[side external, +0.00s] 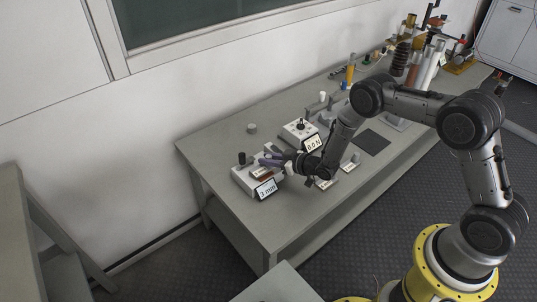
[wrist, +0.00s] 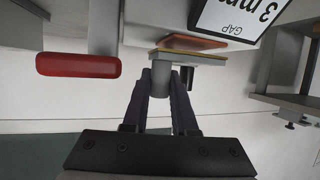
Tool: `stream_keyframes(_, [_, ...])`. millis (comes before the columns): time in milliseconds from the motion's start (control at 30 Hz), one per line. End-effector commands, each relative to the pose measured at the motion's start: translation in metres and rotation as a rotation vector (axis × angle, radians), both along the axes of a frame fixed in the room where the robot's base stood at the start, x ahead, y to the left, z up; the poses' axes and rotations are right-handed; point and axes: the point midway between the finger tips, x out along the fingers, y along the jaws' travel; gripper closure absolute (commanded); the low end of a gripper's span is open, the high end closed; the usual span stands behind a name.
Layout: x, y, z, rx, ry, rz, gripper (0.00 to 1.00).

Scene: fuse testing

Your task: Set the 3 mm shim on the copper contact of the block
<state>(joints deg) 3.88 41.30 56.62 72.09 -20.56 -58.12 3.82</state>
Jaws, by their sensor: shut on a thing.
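The grey block (side external: 243,178) stands near the left end of the bench, with its "3 mm" card (side external: 265,188) in front. In the wrist view the same card (wrist: 242,15) reads "GAP 3 mm". My gripper (wrist: 163,80) is shut on the grey round post (wrist: 160,82) of a flat shim plate (wrist: 185,55). The plate lies close along the orange copper contact (wrist: 195,42) of the block; whether they touch I cannot tell. In the side external view my gripper (side external: 272,156) is at the block and hides the shim and most of the contact.
A red handle (wrist: 78,65) on a grey bar is beside the fingers in the wrist view. A dark mat (side external: 371,142) is to the right.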

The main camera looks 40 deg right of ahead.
Motion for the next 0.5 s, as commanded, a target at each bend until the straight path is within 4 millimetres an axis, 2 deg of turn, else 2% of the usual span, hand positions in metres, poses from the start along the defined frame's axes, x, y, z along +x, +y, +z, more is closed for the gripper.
stream_keyframes(433, [0.0001, 0.0, -0.0052, -0.001, -0.001, 0.0, 1.0])
stream_keyframes(467, [0.0001, 0.0, -0.0053, -0.001, -0.001, 0.0, 0.72])
stream_keyframes(500, [0.0001, 0.0, -0.0052, -0.001, -0.001, 0.0, 0.65])
